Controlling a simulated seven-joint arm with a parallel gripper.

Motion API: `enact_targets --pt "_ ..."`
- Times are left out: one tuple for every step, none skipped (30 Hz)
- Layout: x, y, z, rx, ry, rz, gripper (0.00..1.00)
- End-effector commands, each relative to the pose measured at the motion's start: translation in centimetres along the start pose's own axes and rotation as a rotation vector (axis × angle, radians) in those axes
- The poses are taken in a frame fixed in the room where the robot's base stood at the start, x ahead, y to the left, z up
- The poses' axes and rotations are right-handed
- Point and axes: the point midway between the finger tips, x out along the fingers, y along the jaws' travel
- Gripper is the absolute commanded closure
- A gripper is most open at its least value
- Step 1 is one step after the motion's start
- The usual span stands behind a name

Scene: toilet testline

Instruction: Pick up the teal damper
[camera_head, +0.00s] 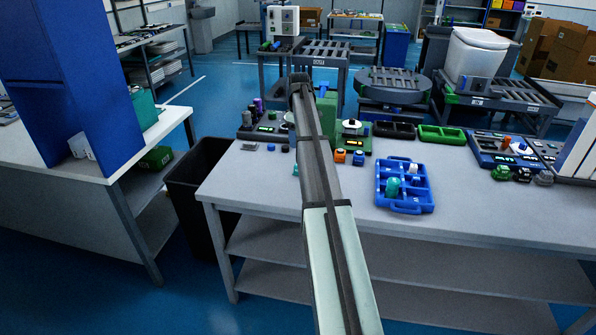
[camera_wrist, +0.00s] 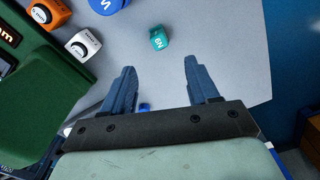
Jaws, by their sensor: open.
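A small teal damper (camera_wrist: 158,37) with white lettering lies on the grey table in the wrist view, just beyond the fingertips and roughly in line with the gap between them. My gripper (camera_wrist: 160,68) is open and nothing is held in it. In the head view a bit of teal (camera_head: 296,170) shows at the left edge of my arm, which covers much of that spot. My fingers cannot be made out in the head view. Another teal piece (camera_head: 393,187) sits in the blue tray (camera_head: 411,207).
Left in the wrist view are a green device (camera_wrist: 65,90), an orange block (camera_wrist: 48,12), a white block (camera_wrist: 83,45) and a blue part (camera_wrist: 108,4). A small blue piece (camera_wrist: 145,106) shows between the finger bases. A black bin (camera_head: 190,185) stands off the table's left end.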

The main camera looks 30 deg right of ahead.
Motion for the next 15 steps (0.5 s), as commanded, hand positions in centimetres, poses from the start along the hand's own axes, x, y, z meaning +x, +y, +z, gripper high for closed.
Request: enact_targets --pt "0.0 0.1 0.0 -0.055 0.001 0.002 0.40" --pt "0.0 0.1 0.0 -0.091 0.002 0.003 0.40" --pt "0.0 0.1 0.0 -0.135 0.003 0.004 0.40" --pt "0.0 0.1 0.0 -0.165 0.003 0.004 0.40" --pt "0.0 0.1 0.0 -0.190 0.004 0.005 0.40" --pt "0.0 0.1 0.0 -0.219 0.004 0.006 0.40" --pt "0.0 0.1 0.0 -0.236 0.004 0.006 0.40" --pt "0.0 0.1 0.0 -0.251 0.004 0.006 0.40" --pt "0.0 0.1 0.0 -0.264 0.004 0.006 0.40" --pt "0.1 0.1 0.0 -0.272 0.004 0.006 0.40" --pt "0.2 0.1 0.0 -0.277 0.004 0.006 0.40" --pt "0.3 0.1 0.0 -0.281 0.004 0.006 0.40" --pt "0.5 0.1 0.0 -0.282 0.004 0.005 0.40" --pt "0.7 0.1 0.0 -0.282 0.003 0.005 0.40" --pt "1.1 0.1 0.0 -0.281 0.003 0.005 0.40"
